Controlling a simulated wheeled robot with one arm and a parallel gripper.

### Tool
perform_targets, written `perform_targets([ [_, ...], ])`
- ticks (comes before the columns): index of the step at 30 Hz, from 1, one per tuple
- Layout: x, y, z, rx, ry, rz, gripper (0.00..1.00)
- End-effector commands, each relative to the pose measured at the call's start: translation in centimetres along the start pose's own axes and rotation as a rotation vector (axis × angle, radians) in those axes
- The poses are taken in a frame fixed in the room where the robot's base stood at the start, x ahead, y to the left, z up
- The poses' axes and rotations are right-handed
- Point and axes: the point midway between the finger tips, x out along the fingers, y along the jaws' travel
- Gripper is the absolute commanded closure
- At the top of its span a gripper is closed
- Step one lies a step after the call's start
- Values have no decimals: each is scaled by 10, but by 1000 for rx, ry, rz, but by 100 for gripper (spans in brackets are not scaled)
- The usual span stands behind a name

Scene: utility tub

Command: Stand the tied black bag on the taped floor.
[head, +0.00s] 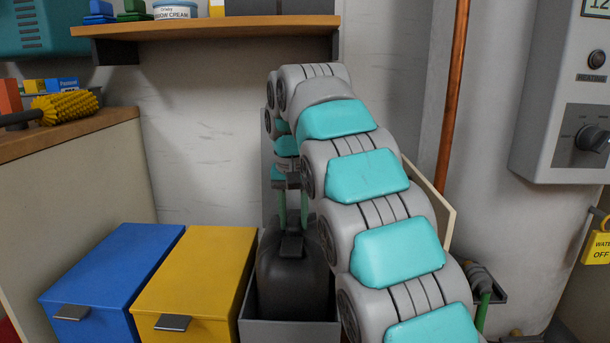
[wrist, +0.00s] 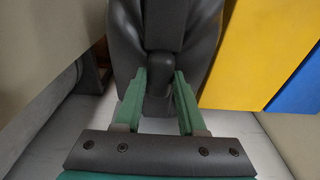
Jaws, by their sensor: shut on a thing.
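The tied black bag (head: 290,275) is upright in or just above an open grey bin; its lower part is hidden behind the bin's front rim. My gripper (head: 293,225) points down from above, its green fingers at the bag's neck. In the wrist view, the fingers (wrist: 160,80) are shut on the dark neck, and the bag's body (wrist: 125,30) spreads out beyond them. I cannot see whether the bag's base touches the bin floor. No taped floor can be made out in either view.
The grey bin (head: 290,332) stands right of a yellow bin (head: 200,265) and a blue bin (head: 115,270). A wooden shelf (head: 205,27) hangs above. A copper pipe (head: 453,95) and a heater box (head: 570,90) are at right. My arm hides the area right of the bin.

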Motion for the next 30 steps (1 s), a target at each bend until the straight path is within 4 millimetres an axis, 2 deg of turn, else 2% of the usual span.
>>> perform_targets([
  [2,-5,0,-1,0,3,-1,100],
  [14,20,0,3,-1,-1,0,100],
  [30,79,0,10,0,0,0,100],
])
